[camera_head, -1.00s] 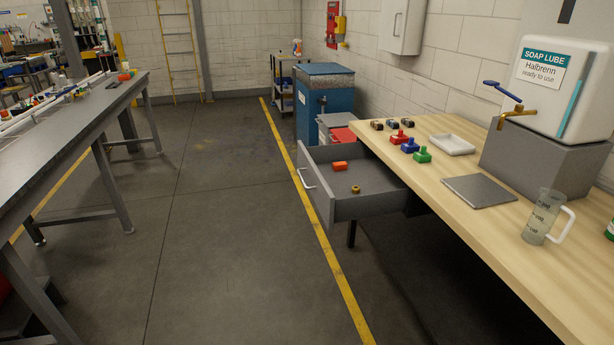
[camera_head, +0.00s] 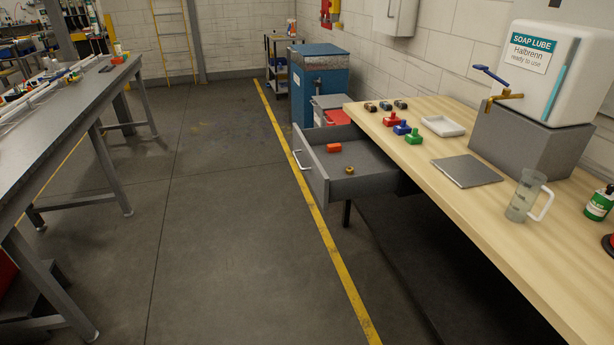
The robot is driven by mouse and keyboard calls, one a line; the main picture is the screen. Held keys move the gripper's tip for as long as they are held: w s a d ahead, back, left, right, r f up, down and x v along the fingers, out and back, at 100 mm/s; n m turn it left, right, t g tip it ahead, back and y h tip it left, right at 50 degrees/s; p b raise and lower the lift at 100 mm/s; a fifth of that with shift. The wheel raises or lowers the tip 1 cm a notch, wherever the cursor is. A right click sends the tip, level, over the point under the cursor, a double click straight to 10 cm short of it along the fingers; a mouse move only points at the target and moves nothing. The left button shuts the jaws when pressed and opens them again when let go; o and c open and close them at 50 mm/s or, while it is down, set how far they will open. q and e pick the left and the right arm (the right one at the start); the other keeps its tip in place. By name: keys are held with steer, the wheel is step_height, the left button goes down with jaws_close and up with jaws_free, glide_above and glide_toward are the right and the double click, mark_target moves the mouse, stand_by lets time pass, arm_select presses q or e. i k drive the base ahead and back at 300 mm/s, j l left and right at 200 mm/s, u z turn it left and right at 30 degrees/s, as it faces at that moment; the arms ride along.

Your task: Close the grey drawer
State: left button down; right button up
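The grey drawer (camera_head: 358,186) is pulled out from under the wooden workbench (camera_head: 545,235), toward the left. Its front carries a pale bar handle (camera_head: 309,180). An orange-red block (camera_head: 333,148) and a small brass-coloured ring-like part (camera_head: 349,170) lie inside it. Neither of my grippers shows in the head view.
A grey metal table (camera_head: 70,105) runs along the left. Open floor (camera_head: 215,225) with a yellow line (camera_head: 330,245) lies between it and the drawer. A blue bin (camera_head: 319,80) stands behind the drawer. A measuring jug (camera_head: 522,197) stands on the bench.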

mark_target(377, 174)
steer(key=i+l, duration=0.2)
steer(key=i, duration=0.3)
steer(key=i+l, duration=0.15)
steer(key=i, duration=0.4)
steer(key=i+l, duration=0.2)
steer(key=i, duration=0.3)
steer(key=i+l, duration=0.15)
steer(key=i, duration=0.4)
